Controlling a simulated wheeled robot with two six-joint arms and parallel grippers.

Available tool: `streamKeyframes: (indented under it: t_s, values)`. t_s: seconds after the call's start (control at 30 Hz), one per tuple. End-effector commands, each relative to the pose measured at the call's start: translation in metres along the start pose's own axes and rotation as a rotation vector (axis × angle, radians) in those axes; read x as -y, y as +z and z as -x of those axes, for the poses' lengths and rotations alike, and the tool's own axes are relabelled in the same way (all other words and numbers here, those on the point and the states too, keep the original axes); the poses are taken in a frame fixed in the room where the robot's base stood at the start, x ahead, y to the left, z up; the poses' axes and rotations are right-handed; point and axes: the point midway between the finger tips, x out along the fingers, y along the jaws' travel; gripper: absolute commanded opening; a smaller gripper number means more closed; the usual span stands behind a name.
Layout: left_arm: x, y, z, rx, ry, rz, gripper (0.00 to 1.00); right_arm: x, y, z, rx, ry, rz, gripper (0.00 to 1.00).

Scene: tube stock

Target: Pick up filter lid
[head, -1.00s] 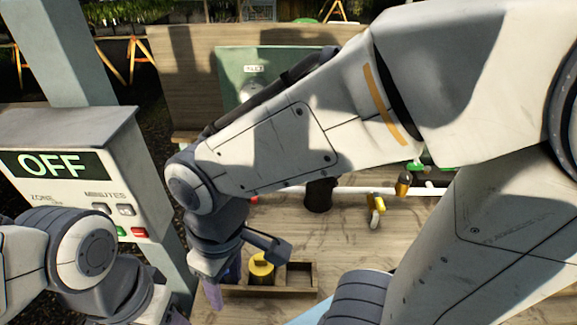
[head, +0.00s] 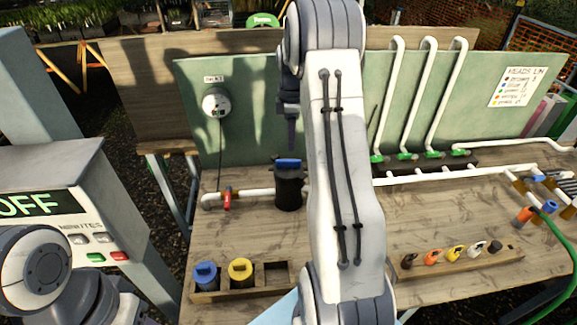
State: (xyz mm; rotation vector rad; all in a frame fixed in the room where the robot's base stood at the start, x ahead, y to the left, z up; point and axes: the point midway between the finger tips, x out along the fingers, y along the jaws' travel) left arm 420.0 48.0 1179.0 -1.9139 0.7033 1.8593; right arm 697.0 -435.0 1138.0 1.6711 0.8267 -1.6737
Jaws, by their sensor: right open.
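A black filter housing (head: 289,192) stands upright on the wooden bench, joined to the white pipe. A blue lid-like piece (head: 288,163) sits on its top. My right gripper (head: 291,132) points down just above it; a gap shows between them. It is open and seen edge-on, so one finger mostly hides the other. The right arm covers the housing's right side. In a wooden tray at front left stand a cylinder with a blue top (head: 205,273) and one with a yellow top (head: 240,269). My left arm shows at bottom left; its gripper is out of frame.
The wooden tray (head: 233,294) has an empty right compartment. A red-handled valve (head: 227,198) sits on the pipe left of the housing. A green panel (head: 250,120) rises behind. A rack (head: 408,272) with several small coloured pieces lies right of my arm.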

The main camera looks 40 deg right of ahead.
Motion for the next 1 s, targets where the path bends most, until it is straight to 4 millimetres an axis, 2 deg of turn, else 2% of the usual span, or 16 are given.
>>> streamKeyframes:
  t_s: [0.1, 0.33, 0.47, 0.6, 0.87, 0.9, 0.97, 1.0]
  values:
    - [0.000, 0.000, 0.006, 0.000, 0.000, 0.000, 0.50, 0.001, -0.001, -0.015, 0.000, -0.003, 0.000, 0.53]
    - [-0.001, -0.001, 0.017, 0.000, 0.000, -0.001, 0.50, 0.003, -0.003, -0.032, 0.000, -0.004, 0.001, 0.53]
    - [-0.002, -0.002, 0.032, 0.000, 0.000, -0.003, 0.50, 0.006, -0.004, -0.052, 0.000, -0.007, 0.001, 0.53]
    - [-0.003, -0.002, 0.035, 0.000, 0.000, -0.005, 0.50, 0.005, -0.004, -0.070, 0.000, -0.001, 0.000, 0.53]
    - [-0.003, -0.002, 0.034, 0.000, 0.000, -0.005, 0.50, 0.004, -0.004, -0.076, -0.001, 0.002, -0.001, 0.53]
    - [-0.003, -0.002, 0.034, 0.000, 0.000, -0.005, 0.50, 0.004, -0.004, -0.076, -0.001, 0.002, -0.001, 0.49]
    - [-0.002, -0.002, 0.034, 0.000, 0.000, -0.005, 0.50, 0.004, -0.004, -0.075, -0.001, 0.002, -0.001, 0.26]
    - [-0.002, -0.002, 0.034, 0.000, 0.000, -0.005, 0.50, 0.004, -0.004, -0.075, -0.001, 0.002, -0.001, 0.10]
